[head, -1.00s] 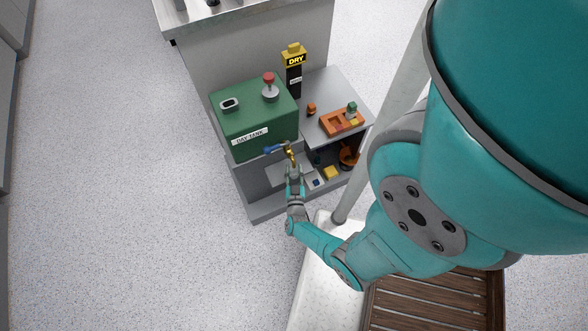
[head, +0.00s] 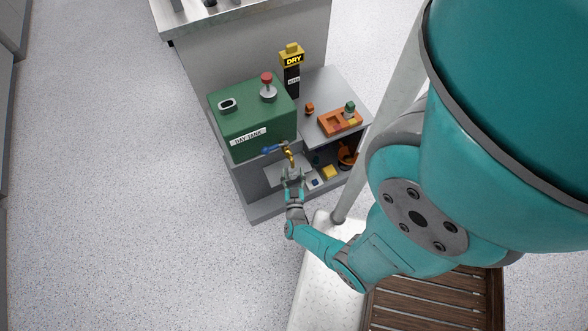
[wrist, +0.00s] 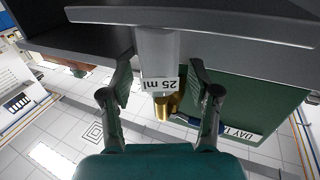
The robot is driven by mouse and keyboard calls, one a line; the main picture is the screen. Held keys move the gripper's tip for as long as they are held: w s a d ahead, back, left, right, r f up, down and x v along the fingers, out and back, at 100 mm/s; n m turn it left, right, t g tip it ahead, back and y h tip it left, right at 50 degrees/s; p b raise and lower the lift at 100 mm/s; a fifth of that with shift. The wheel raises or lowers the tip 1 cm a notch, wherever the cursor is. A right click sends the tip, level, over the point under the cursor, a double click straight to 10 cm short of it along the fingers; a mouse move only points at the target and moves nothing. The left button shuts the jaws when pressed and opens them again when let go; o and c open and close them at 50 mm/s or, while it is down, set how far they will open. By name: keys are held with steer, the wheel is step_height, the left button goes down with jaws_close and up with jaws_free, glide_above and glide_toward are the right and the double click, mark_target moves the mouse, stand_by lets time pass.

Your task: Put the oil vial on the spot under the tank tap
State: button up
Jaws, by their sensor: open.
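A pale vial with a 25 ml label (wrist: 158,62) stands between my fingers in the wrist view, its label upside down there. Its far end meets a grey shelf surface (wrist: 200,22). My gripper (wrist: 158,95) is open, with a finger on each side and gaps to the vial. The brass tap (wrist: 166,107) is close beside the vial's near end; I cannot tell the exact alignment. In the head view the tap (head: 290,156) comes off the green day tank (head: 245,112), and my gripper (head: 292,174) is just below it, mostly hiding the vial.
An orange tray (head: 328,123) holding a green-capped item (head: 349,108) is on the upper shelf to the right. A small orange piece (head: 309,109) stands beside it. A yellow block (head: 329,172) and an orange container (head: 346,158) are below. A black DRY dispenser (head: 292,80) stands behind.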

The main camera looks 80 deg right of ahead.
steer(key=v, duration=1)
steer(key=shift+s+a, duration=0.15)
steer(key=shift+a, duration=0.25)
steer(key=s+a+r+n+t+y, duration=0.2)
steer(key=a+r, duration=0.5)
steer(key=r, duration=0.6)
steer(key=s+a+r+n+t+y, duration=0.2)
steer(key=a+r+n+t+y, duration=0.2)
steer(key=r, duration=1)
steer(key=s+a+r+n+t+y, duration=0.2)
steer(key=a+r+n+y, duration=0.6)
steer(key=r, duration=0.5)
steer(key=a+t+y, duration=0.1)
steer(key=a+y, duration=0.1)
steer(key=y, duration=0.1)
steer(key=shift+s+r, duration=0.35)
steer(key=shift+r, duration=0.05)
